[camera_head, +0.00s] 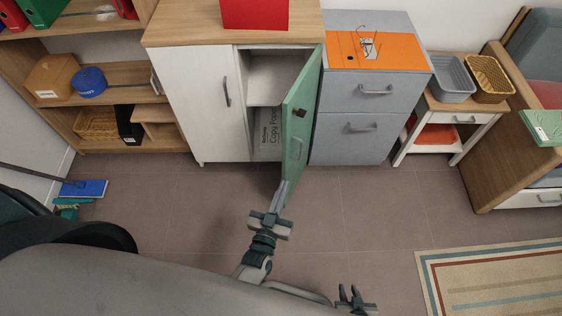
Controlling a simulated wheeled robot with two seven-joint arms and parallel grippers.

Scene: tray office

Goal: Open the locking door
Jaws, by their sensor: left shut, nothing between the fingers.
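The green door (302,122) of the white cabinet stands swung outward, hinged on the right side of its opening.
A white closed door (200,105) is to the left. Shelves, a blue mop (84,188) and a rug (500,285) lie around clear floor.

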